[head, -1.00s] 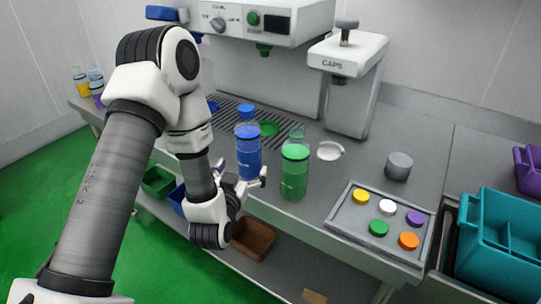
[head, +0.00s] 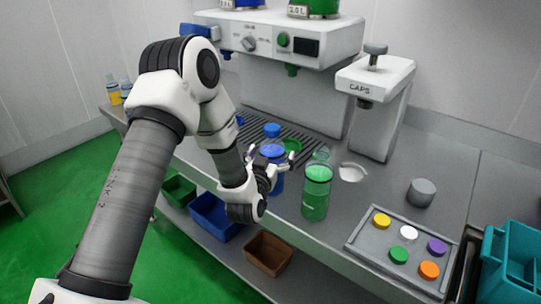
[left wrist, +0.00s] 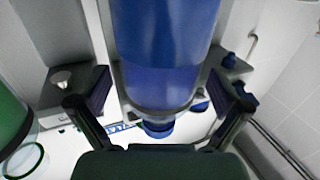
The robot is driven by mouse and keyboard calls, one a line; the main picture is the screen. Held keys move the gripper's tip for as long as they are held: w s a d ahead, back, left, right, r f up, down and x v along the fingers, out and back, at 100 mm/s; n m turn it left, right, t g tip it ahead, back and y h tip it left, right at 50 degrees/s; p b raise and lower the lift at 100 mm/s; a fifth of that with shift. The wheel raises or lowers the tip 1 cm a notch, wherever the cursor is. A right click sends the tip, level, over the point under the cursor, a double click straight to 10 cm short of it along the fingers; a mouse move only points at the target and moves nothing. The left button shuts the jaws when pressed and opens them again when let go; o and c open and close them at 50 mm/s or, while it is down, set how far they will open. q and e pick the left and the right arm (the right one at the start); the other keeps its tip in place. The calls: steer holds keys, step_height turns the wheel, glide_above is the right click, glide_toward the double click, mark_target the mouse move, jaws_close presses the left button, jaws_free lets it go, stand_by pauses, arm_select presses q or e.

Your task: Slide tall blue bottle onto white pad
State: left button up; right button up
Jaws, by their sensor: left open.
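The tall blue bottle (head: 273,150) stands upright on the grey counter, with its blue cap on top. My left gripper (head: 269,164) is open at the bottle's near side, with a finger on either side of its body, hiding part of it. In the left wrist view the blue bottle (left wrist: 167,50) fills the middle between the open fingers (left wrist: 159,96); I cannot tell whether they touch it. The white pad (head: 352,172) lies on the counter below the CAPS press, to the right of the bottle. My right gripper is not in view.
A green bottle (head: 316,190) stands right beside the blue one, between it and the pad. A green disc (head: 291,146) sits behind by the drip grate. A tray of coloured caps (head: 362,240) and a grey cylinder (head: 422,192) are at the right. The counter's front edge is close.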

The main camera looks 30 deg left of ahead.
arm_select(q)
steer(key=c, duration=1.8)
steer(key=w+d+b, duration=0.1)
steer(key=w+d, duration=0.3)
steer(key=shift+w, duration=0.3)
steer(key=shift+s+a+b, duration=0.45)
steer(key=shift+s+a, duration=0.1)
steer(key=shift+r, duration=0.1)
steer(key=o, duration=1.8)
steer(key=shift+c, duration=0.2)
